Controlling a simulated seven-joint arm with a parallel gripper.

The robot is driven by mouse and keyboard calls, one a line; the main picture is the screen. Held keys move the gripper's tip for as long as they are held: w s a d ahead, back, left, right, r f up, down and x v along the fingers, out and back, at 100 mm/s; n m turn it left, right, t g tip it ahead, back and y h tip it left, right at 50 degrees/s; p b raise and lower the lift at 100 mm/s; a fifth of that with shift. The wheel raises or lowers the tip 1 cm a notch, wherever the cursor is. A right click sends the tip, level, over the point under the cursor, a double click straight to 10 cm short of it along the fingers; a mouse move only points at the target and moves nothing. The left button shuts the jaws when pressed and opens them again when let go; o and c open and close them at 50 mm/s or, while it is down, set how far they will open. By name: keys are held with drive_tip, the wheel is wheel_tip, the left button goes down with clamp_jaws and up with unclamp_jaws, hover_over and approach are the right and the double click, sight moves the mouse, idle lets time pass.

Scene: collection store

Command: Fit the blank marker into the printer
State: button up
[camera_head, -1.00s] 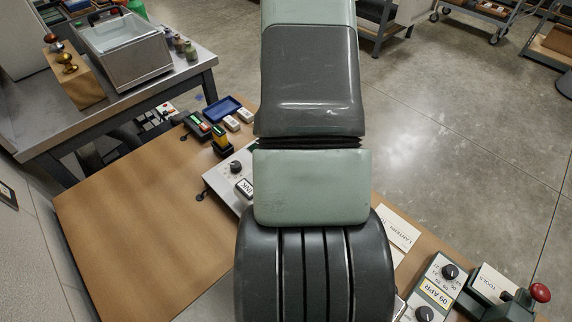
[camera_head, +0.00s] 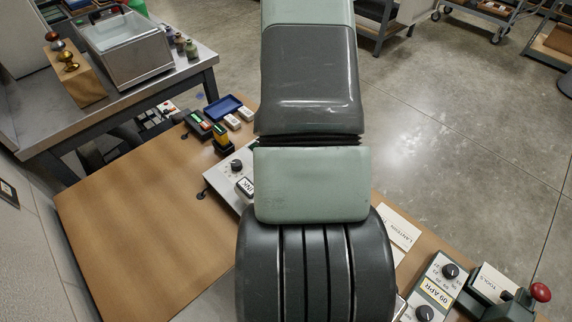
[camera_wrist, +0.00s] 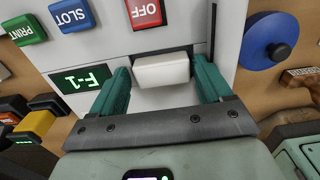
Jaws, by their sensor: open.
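In the wrist view a plain white block (camera_wrist: 162,71), which looks like the blank marker, sits at a dark opening in the pale front panel of the printer (camera_wrist: 113,40). How deep it sits cannot be told. My gripper (camera_wrist: 160,72) is open, with one teal finger on either side of the block. The right finger is very close to it; contact is unclear. The panel has a red OFF button (camera_wrist: 143,13), a blue SLOT button (camera_wrist: 71,14), a green PRINT button (camera_wrist: 25,30) and a lit display reading F-1 (camera_wrist: 81,79). In the head view my arm hides the gripper and block.
A blue disc with a dark knob (camera_wrist: 268,41) is right of the panel. A yellow-topped device (camera_wrist: 33,124) is at left. In the head view a blue tray (camera_head: 222,107) and small white pieces (camera_head: 232,122) lie at the back; the brown tabletop (camera_head: 140,215) at left is clear.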

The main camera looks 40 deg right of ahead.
drive_tip(key=shift+s, duration=0.45)
drive_tip(key=shift+r, duration=0.2)
wheel_tip(320, 180, up, 10)
drive_tip(key=shift+w+r, duration=0.25)
drive_tip(key=shift+w, duration=0.05)
